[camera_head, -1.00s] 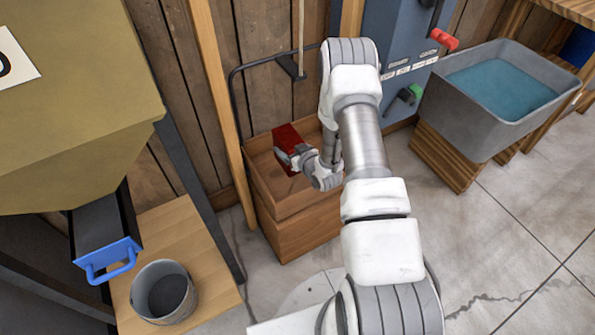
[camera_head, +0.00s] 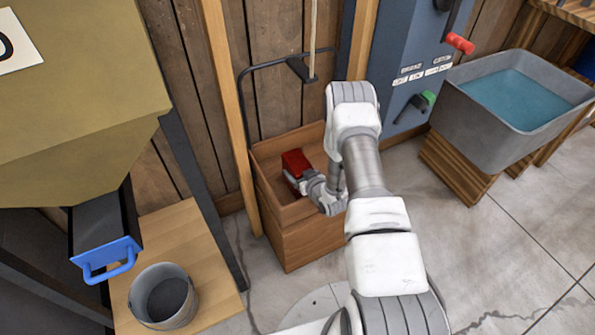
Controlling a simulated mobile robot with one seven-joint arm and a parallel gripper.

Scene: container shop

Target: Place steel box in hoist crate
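The only box at my gripper is a dark red box (camera_head: 295,160), which may be the steel box. It is inside the open wooden hoist crate (camera_head: 290,243), toward its left and back. My gripper (camera_head: 294,178) is at the box's near end and appears shut on it. The fingertips are small and partly hidden. I cannot tell whether the box touches the crate floor. My arm hides the crate's right side.
A black bar frame and a rope with a dark hook block (camera_head: 300,68) are behind and above the crate. A blue control panel (camera_head: 400,60) and a grey water tub (camera_head: 470,110) stand right. A metal bucket (camera_head: 163,306) and a blue-handled drawer (camera_head: 107,259) are at left.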

